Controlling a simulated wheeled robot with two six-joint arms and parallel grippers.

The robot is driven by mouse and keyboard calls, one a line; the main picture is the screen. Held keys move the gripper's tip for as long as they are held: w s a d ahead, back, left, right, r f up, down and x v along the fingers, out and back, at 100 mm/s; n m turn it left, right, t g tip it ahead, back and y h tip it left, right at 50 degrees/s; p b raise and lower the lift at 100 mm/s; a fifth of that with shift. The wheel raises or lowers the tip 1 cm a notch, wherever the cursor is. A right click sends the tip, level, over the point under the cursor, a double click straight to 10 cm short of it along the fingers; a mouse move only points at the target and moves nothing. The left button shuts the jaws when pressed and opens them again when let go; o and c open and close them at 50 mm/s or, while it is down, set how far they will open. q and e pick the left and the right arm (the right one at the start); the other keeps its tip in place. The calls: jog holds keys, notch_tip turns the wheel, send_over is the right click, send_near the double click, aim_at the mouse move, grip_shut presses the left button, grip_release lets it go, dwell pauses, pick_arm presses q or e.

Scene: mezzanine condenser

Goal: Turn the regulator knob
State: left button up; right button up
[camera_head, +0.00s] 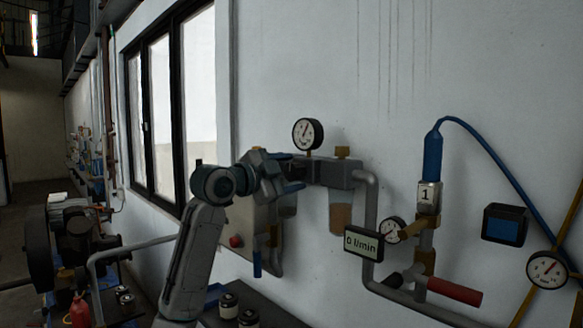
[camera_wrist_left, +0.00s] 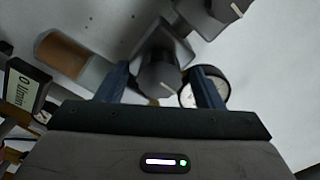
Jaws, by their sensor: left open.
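My left gripper (camera_head: 290,172) is open in front of the grey regulator and filter unit (camera_head: 333,176) on the wall. In the left wrist view, the blue fingers of the left gripper (camera_wrist_left: 161,76) stand on either side of a dark round knob (camera_wrist_left: 158,77) with a white mark on its face. I see no clear contact between the fingers and the knob. The knob is hidden behind the gripper in the head view. A round gauge (camera_head: 308,133) stands on top of the unit and shows behind the right finger in the wrist view (camera_wrist_left: 190,93). My right gripper is out of view.
A bowl with brown contents (camera_head: 340,213) hangs under the unit, beside a "0 l/min" display (camera_head: 363,244). Pipes, a red handle (camera_head: 454,291) and a blue hose (camera_head: 500,170) are to the right. Another marked knob (camera_wrist_left: 228,9) shows at the wrist view's top. Jars (camera_head: 229,305) stand below.

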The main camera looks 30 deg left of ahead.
pick_arm(q)
jog(key=shift+w+d, duration=0.15)
jog(key=shift+w, duration=0.3)
jog(key=shift+c, duration=0.2)
jog(key=c, duration=0.9)
jog(key=shift+n, duration=0.3)
